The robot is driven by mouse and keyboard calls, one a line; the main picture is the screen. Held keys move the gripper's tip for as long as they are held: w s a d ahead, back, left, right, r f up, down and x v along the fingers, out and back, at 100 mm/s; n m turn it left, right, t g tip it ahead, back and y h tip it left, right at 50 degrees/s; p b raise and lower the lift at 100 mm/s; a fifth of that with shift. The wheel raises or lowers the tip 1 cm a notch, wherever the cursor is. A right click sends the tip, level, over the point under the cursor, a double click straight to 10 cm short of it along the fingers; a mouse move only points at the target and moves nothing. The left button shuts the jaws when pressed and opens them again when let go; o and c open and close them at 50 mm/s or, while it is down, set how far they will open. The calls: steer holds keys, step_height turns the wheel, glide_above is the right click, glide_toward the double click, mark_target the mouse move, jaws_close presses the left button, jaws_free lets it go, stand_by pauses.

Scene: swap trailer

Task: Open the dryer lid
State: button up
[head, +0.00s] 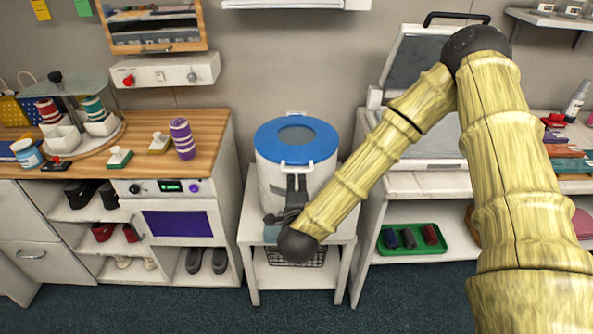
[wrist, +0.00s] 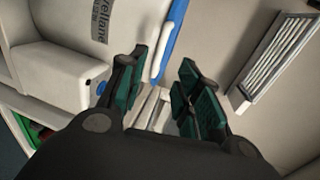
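The dryer (head: 270,180) is a white drum with a round blue lid (head: 265,140) that has a clear window in its middle. The lid lies flat and closed on the drum. A white tab (head: 297,166) sticks out at the lid's front edge. My gripper (head: 297,180) is in front of the drum, its fingers pointing up just below this tab. In the wrist view the gripper (wrist: 160,75) is open, with green-padded fingers apart. The blue lid's edge (wrist: 172,38) and the lettered white drum (wrist: 85,25) show beyond the fingers. Whether a finger touches the tab I cannot tell.
The dryer stands on a small white table (head: 246,225). A wooden-topped counter (head: 210,135) with a purple striped spool is to the left. A white machine with a raised lid (head: 415,60) is to the right, behind my arm. A slatted panel (wrist: 278,58) shows in the wrist view.

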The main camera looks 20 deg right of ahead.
mark_target(296, 171)
steer(key=p+x, duration=0.2)
steer(key=x, duration=0.8)
steer(key=shift+w+d+f, duration=0.1)
steer(key=shift+w+d, duration=0.05)
steer(key=shift+w, duration=0.05)
steer(key=shift+c, duration=0.2)
jaws_close()
